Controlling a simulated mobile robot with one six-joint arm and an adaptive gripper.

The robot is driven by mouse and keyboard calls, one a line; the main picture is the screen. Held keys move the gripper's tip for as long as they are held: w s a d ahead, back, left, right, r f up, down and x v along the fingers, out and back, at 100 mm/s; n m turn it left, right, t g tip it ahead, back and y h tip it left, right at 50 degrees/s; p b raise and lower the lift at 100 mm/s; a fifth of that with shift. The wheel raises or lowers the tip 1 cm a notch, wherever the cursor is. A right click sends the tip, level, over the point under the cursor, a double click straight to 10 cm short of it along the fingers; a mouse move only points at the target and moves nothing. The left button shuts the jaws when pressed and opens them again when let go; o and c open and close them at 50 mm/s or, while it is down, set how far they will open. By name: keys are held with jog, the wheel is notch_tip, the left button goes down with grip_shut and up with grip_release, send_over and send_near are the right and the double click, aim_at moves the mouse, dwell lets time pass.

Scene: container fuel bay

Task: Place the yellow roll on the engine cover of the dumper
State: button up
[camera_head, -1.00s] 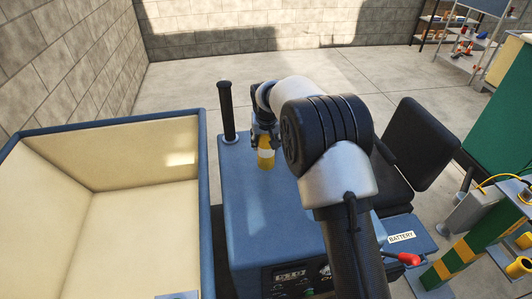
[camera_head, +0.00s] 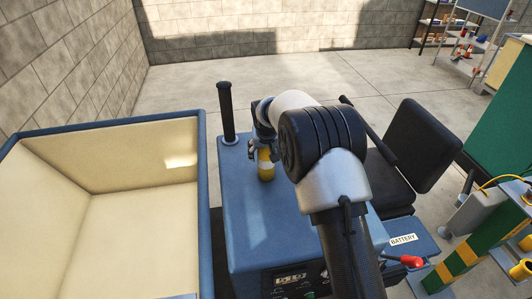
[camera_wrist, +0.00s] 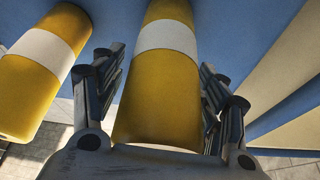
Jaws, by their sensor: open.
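The yellow roll (camera_head: 266,168) with a white band stands upright on the blue engine cover (camera_head: 245,215) of the dumper, near the black post. My gripper (camera_head: 262,150) is at the roll's upper part. In the wrist view the roll (camera_wrist: 160,95) lies between the two open fingers of my gripper (camera_wrist: 160,85), with small gaps showing at its sides. A second yellow roll with a white band (camera_wrist: 40,70) shows at the left of the wrist view. I cannot make it out in the head view, where my arm covers part of the cover.
The cream-lined hopper (camera_head: 206,225) is left of the cover. A black post (camera_head: 227,115) rises at the cover's far left corner. The floor behind is clear.

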jog(key=p+v, duration=0.3)
jog(key=v, duration=0.9)
jog(key=shift+r, duration=0.3)
jog(key=s+d+r, duration=0.5)
jog(key=s+r, duration=0.2)
jog(key=s, duration=0.2)
jog(key=s+d+r, duration=0.4)
jog(key=s+r, duration=0.3)
jog(key=s, duration=0.3)
jog(key=s+d+f, duration=0.1)
jog(key=s+d, duration=0.1)
jog(key=s, duration=0.9)
jog(key=s+d+f, duration=0.1)
jog(key=s+d, duration=0.2)
jog(key=s, duration=0.9)
jog(key=shift+f, duration=0.3)
